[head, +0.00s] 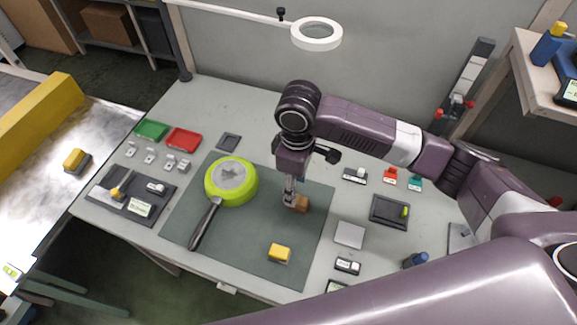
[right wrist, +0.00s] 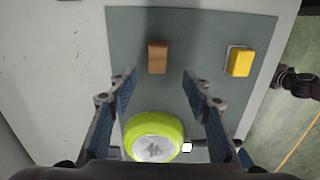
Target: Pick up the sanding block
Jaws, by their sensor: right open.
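A small brown block (head: 300,204), which looks like the sanding block, lies on the dark green mat (head: 245,255). In the right wrist view the brown block (right wrist: 157,57) lies beyond the fingertips, in line with the gap between them. My right gripper (head: 290,200) points down close to the block in the head view and partly overlaps it. In the right wrist view my right gripper (right wrist: 157,82) is open, with nothing between its fingers. I cannot tell its exact height above the mat. My left gripper is not in view.
A lime-green pan (head: 246,187) lies left of my gripper, handle toward the front. A yellow block (head: 279,253) with a pale side lies near the mat's front edge. Red (head: 183,138) and green trays (head: 151,130) stand at back left. Several small items stand right of the mat.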

